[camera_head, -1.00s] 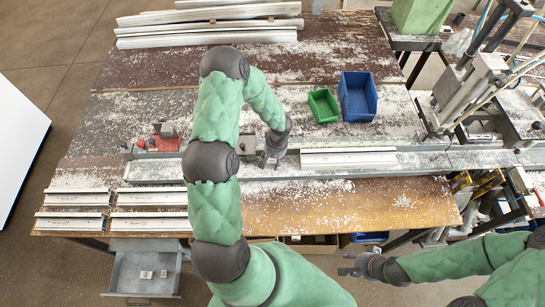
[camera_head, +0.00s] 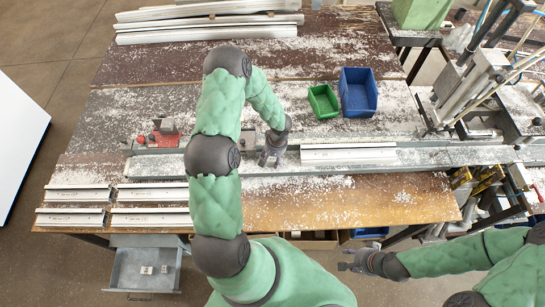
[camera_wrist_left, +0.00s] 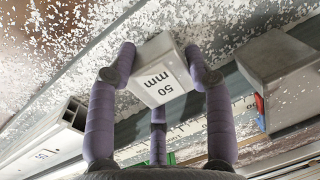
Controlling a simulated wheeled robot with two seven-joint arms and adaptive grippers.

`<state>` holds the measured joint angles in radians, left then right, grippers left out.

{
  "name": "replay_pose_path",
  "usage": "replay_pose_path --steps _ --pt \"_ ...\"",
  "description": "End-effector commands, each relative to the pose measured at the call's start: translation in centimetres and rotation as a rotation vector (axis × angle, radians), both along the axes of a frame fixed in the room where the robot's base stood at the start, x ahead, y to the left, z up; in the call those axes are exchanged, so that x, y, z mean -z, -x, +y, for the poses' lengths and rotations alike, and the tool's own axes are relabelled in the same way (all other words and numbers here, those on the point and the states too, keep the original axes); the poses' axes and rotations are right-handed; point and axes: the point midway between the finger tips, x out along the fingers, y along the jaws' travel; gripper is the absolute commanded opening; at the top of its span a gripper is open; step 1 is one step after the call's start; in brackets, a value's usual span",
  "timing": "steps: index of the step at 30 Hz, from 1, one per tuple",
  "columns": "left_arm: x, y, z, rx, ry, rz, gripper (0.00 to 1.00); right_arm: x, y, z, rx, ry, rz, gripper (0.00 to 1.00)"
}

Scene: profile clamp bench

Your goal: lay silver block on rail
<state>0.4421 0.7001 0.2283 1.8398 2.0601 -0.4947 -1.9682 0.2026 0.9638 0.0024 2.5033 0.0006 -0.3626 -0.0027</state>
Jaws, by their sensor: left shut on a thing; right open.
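The silver block (camera_wrist_left: 160,72), marked "50 mm", is held between the purple fingers of my left gripper (camera_wrist_left: 161,78) in the left wrist view. In the head view this gripper (camera_head: 270,157) is over the long grey rail (camera_head: 225,168), just left of a silver profile (camera_head: 348,154) lying along it. The block is mostly hidden there by the gripper. I cannot tell whether the block touches the rail. My right gripper (camera_head: 352,262) is open and empty, off the bench's front edge.
A red clamp with a grey block (camera_head: 166,133) is at the rail's left part. Green (camera_head: 323,102) and blue (camera_head: 358,95) bins stand behind the rail. Several profiles (camera_head: 150,217) lie at front left. An open drawer (camera_head: 143,268) hangs below. The bench's front right is clear.

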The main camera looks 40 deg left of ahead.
Motion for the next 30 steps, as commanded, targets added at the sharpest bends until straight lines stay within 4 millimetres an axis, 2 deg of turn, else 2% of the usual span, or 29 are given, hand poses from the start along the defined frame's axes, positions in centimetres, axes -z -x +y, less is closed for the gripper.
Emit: replay_pose_path --steps 3,4,6,16,20,23,30 --pt "0.2 0.0 0.0 0.001 0.0 -0.001 0.0 -0.2 0.0 0.0 0.0 0.0 0.0 0.43" --pt "0.1 -0.1 0.0 0.001 -0.001 -0.002 0.6 -0.1 0.0 0.0 0.0 0.0 0.0 0.43" --pt "0.2 0.0 0.0 0.001 0.0 -0.001 0.79 -0.1 0.0 0.0 0.0 0.0 0.0 0.43" --pt "0.2 0.0 0.0 0.001 0.0 0.0 0.79 -0.1 0.0 0.0 0.0 0.0 0.0 0.43" --pt "-0.5 -0.1 -0.1 0.001 -0.001 0.0 0.79 -0.1 0.0 0.0 0.0 0.0 0.0 0.43" --pt "-1.8 -0.3 -0.1 0.001 -0.002 -0.003 0.79 -0.1 0.0 0.0 0.0 0.0 0.0 0.43" --pt "-6.5 -0.6 -0.6 0.002 -0.002 -0.005 0.79 -0.1 0.0 0.0 0.0 0.0 0.0 0.43"
